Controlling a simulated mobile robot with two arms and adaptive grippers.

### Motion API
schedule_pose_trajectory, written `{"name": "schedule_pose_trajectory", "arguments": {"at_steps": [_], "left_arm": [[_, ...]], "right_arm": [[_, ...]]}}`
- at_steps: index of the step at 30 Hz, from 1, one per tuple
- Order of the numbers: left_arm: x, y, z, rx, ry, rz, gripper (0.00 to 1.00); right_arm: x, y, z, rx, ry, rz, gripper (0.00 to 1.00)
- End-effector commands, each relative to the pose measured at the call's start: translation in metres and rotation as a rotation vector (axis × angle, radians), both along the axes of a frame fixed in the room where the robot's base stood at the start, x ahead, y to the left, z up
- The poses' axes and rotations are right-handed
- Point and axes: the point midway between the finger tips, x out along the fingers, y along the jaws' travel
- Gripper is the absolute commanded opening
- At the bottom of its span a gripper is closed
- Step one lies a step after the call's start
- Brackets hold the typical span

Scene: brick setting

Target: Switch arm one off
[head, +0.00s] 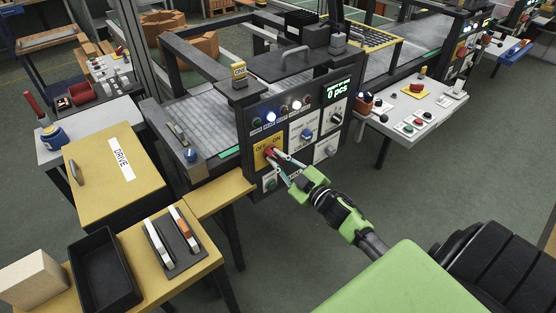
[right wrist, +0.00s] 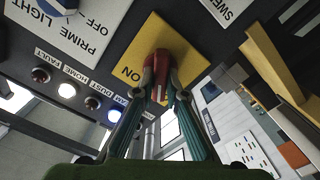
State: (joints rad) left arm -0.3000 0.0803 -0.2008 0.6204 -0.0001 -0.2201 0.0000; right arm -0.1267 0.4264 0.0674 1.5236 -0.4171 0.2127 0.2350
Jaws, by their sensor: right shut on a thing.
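A red rotary switch (head: 270,152) sits on a yellow plate (head: 261,141) marked OFF on the left and ON on the right, on the dark control panel. It also shows in the right wrist view (right wrist: 159,66), with a white mark on its handle. My right gripper (head: 278,158) has its two fingers closed on either side of the red switch handle. The yellow plate (right wrist: 185,38) shows ON beside the handle in the right wrist view; OFF is not readable there. My left gripper is not in view.
The panel also carries a display (head: 338,90) reading 0 pcs, a row of lamps (head: 283,109) and other knobs close by. A yellow DRIVE box (head: 115,170) and a black tray (head: 103,270) stand at left. A white side console (head: 410,110) is at right.

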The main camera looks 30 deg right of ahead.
Motion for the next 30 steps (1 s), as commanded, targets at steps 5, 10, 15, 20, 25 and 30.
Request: {"name": "schedule_pose_trajectory", "arguments": {"at_steps": [5, 10, 15, 20, 25, 30], "left_arm": [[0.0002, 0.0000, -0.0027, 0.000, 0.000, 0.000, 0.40], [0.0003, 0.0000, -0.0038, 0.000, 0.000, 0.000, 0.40], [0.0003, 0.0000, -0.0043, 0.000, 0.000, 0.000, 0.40], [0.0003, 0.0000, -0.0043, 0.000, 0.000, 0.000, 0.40], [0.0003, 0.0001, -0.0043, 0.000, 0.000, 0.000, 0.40], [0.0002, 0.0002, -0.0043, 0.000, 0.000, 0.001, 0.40]], "right_arm": [[0.0001, 0.0005, 0.0002, -0.098, -0.010, 0.000, 0.00], [0.0001, 0.0006, 0.0002, -0.158, -0.015, 0.000, 0.00], [0.0000, 0.0008, 0.0002, -0.187, -0.016, 0.001, 0.00], [0.0000, 0.0008, 0.0003, -0.196, -0.017, 0.001, 0.00], [0.0000, 0.0008, 0.0003, -0.196, -0.017, 0.001, 0.00], [0.0000, 0.0008, 0.0002, -0.196, -0.017, 0.001, 0.28]]}}
